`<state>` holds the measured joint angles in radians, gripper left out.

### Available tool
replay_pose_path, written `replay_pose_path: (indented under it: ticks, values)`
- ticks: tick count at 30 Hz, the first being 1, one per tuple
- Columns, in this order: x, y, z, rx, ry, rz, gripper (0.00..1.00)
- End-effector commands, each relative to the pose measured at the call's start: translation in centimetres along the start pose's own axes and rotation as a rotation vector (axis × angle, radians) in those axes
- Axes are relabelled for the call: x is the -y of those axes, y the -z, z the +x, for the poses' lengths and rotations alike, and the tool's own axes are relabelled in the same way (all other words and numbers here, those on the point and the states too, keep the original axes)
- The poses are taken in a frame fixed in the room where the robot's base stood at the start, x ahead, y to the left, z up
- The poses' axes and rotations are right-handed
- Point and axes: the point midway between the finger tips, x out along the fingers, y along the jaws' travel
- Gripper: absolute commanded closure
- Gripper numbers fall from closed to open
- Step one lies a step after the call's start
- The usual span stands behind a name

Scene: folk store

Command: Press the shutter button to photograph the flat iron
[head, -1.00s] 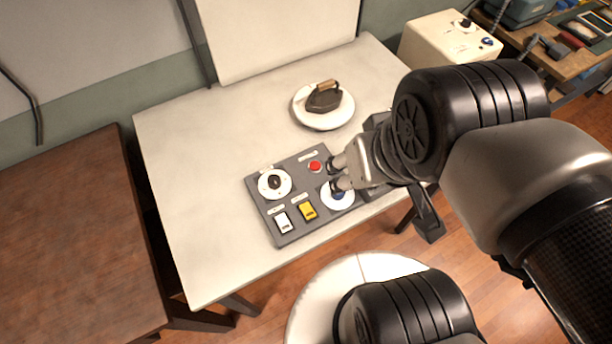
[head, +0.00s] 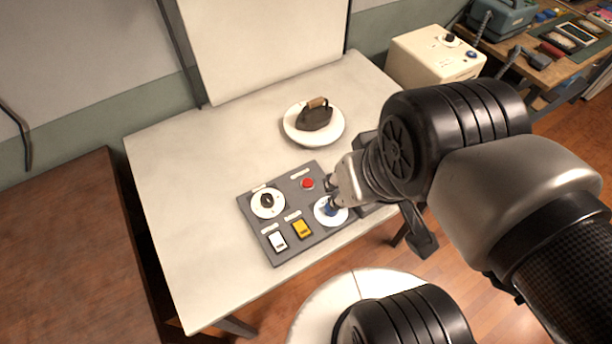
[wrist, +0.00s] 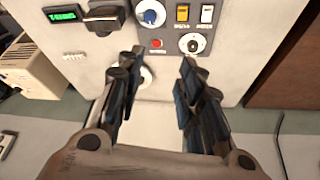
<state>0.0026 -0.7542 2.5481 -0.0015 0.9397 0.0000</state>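The flat iron (head: 315,118), dark with a wooden handle, stands on a round white plate (head: 298,134) on the table. A dark grey control panel (head: 283,251) lies in front of it. Its small red button (head: 307,183) also shows in the wrist view (wrist: 156,43); its label is too small to read. A blue knob (head: 331,209) on a white dial is close to it. My gripper (head: 331,194) is beside the red button and blue knob, its contact with either unclear. In the wrist view its fingers (wrist: 161,66) are apart with nothing held between them.
The panel also has a black knob (head: 267,201), a white switch (head: 277,241) and a yellow switch (head: 302,229). A small green display (wrist: 62,14) and a dark fitting (wrist: 106,18) show in the wrist view. The white table (head: 185,190) is clear left of the panel.

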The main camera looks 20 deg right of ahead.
Motion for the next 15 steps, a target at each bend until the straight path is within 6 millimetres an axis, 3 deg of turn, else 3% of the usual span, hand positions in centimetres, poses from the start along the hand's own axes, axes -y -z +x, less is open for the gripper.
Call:
replay_pose_path:
  ticks: [15]
  values:
    - [0.00, 0.00, 0.00, 0.000, 0.000, 0.000, 1.00]
